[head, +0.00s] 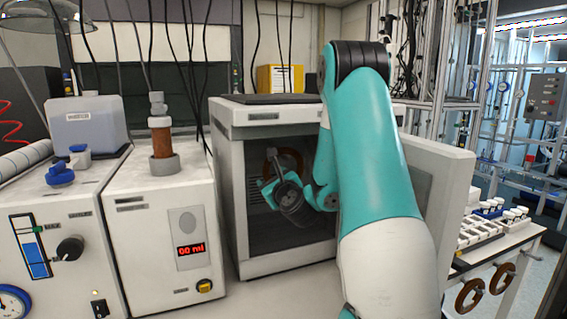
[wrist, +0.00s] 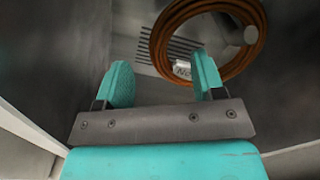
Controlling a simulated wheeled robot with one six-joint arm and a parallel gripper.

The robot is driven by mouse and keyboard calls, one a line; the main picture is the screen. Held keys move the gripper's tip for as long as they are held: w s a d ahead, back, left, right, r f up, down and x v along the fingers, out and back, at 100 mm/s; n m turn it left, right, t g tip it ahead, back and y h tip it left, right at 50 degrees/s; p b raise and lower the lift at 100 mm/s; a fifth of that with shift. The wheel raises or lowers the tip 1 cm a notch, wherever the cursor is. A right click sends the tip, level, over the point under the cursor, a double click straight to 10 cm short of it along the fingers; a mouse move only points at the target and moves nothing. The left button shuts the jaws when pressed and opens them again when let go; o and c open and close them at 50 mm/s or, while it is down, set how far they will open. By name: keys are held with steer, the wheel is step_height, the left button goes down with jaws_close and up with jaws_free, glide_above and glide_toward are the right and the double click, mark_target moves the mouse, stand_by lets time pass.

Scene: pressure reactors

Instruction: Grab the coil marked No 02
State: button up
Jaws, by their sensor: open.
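A copper-brown coil (wrist: 160,42) hangs inside the open chamber of a white box-shaped unit (head: 275,117), near its slotted back wall. It carries a small white tag (wrist: 182,68) whose marking I cannot read. In the head view the coil (head: 291,153) shows partly behind my wrist. My gripper (wrist: 163,62) is inside the chamber with its teal fingers apart and nothing between them. In the wrist view the right fingertip overlaps the coil's lower left part; I cannot tell whether they touch. My gripper (head: 267,180) is partly hidden in the head view.
The chamber's door (head: 445,185) stands open to the right, behind my arm. Two more brown coils (head: 470,295) (head: 503,276) hang from a side table's edge at right. A white unit with a red display (head: 190,250) stands left of the chamber.

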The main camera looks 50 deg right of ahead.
mark_target(269, 174)
steer(key=p+x, duration=0.4)
steer(key=shift+d+r, duration=0.1)
steer(key=shift+w+d+f+p, duration=0.25)
steer(key=shift+w+d+p, duration=0.1)
steer(key=shift+w, duration=0.1)
steer(key=c, duration=1.1)
